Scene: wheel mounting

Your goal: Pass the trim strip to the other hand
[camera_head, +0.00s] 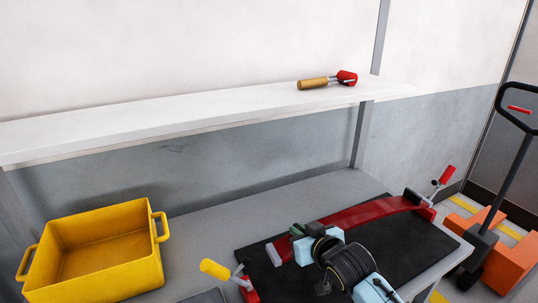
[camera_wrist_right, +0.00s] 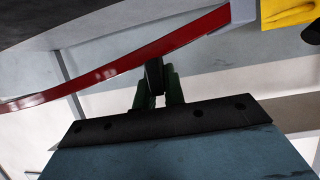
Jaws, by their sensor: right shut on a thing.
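The trim strip (camera_head: 362,215) is a long, glossy, slightly curved red band, seen above or on the black mat between two red clamps. My right gripper (camera_head: 310,242) is shut on it near its left end; the fingers and wrist hide part of the strip there. In the right wrist view the strip (camera_wrist_right: 110,68) runs from the left edge up to the upper right, and the dark green fingers (camera_wrist_right: 157,75) meet it. I cannot tell how far it is above the mat. My left gripper is not seen.
A yellow bin (camera_head: 42,250) stands at the left of the grey bench. Toggle clamps stand at the left (camera_head: 247,288) and right (camera_head: 432,198) of the black mat (camera_head: 300,215). A red-headed mallet (camera_head: 346,77) lies on the white shelf (camera_head: 200,108). An orange pallet truck (camera_head: 505,262) stands at right.

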